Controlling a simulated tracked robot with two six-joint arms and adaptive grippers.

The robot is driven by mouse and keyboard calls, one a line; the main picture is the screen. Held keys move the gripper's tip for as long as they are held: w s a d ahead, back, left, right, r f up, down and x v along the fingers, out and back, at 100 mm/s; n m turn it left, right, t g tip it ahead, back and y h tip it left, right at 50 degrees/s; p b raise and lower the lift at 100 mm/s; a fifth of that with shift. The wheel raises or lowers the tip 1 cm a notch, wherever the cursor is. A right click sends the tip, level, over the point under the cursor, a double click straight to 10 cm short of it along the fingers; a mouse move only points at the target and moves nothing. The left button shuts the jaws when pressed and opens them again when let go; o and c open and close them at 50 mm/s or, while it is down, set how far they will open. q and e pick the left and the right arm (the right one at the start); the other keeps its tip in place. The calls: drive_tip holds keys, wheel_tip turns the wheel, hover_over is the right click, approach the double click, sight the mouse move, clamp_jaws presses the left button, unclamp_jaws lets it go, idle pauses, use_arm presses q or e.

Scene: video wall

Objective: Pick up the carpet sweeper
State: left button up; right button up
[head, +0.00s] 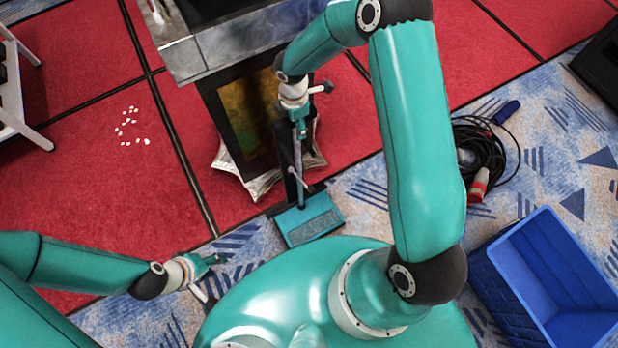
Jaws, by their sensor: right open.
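The carpet sweeper has a flat teal head (312,222) on the blue patterned carpet at the red carpet's edge. Its thin grey handle (299,178) rises from the head toward my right gripper. My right gripper (313,112) is open, with one finger overlapping the handle's upper end in the head view. The handle's top is hidden there, and I cannot tell whether the finger touches it. My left gripper (212,277) is open and empty, low at the left of the sweeper head and apart from it.
A metal-edged stand with a dark panel (238,115) and a silvery bag (240,180) stand close behind the sweeper. White scraps (130,127) lie on the red carpet. A blue crate (487,277) and coiled black cable (487,150) are at right. A white rack (20,122) is at left.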

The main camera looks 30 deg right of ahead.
clamp_jaws()
drive_tip(key=shift+r, duration=0.1)
drive_tip(key=shift+w, duration=0.1)
